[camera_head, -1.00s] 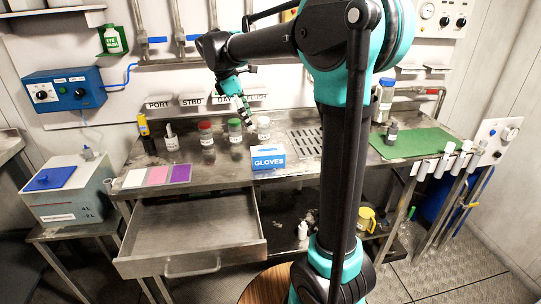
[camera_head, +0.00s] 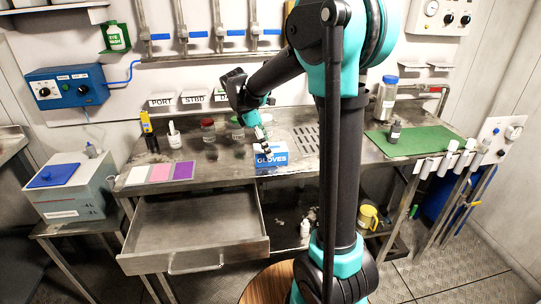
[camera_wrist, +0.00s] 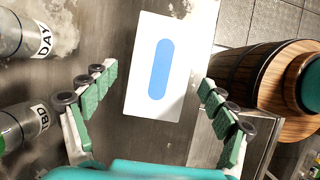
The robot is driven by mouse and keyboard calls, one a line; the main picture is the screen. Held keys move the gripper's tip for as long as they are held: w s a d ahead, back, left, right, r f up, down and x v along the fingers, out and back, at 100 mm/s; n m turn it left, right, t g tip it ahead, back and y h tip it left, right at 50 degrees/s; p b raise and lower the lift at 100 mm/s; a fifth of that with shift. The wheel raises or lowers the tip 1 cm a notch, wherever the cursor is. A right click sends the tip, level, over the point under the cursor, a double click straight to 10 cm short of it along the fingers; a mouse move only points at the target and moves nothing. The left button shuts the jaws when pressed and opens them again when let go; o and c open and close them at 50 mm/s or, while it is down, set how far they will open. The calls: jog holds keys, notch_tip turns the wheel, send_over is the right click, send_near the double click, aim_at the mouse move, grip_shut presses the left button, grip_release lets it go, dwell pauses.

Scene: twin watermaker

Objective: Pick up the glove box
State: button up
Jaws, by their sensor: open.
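The glove box (camera_head: 272,156) is a small blue and white box marked GLOVES, standing at the front edge of the steel bench. In the wrist view its white top with a blue oval slot (camera_wrist: 157,68) lies ahead of and between my fingers. My gripper (camera_head: 263,144) is open and empty, pointing down at the box from above and behind in the head view. In the wrist view the green-padded fingers (camera_wrist: 157,82) spread to either side of the box's near end, apart from it. The head view does not show the exact height gap.
Jars stand left of the box, one red-lidded (camera_head: 208,130); DAY and STBD jars (camera_wrist: 25,37) flank the left finger in the wrist view. An open drawer (camera_head: 195,230) juts out below the bench. A green mat (camera_head: 415,141) lies right. Coloured cards (camera_head: 160,173) lie left.

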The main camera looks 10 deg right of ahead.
jog(key=x, duration=0.4)
jog(key=shift+f, duration=0.15)
jog(key=c, duration=1.4)
jog(key=shift+o, duration=0.2)
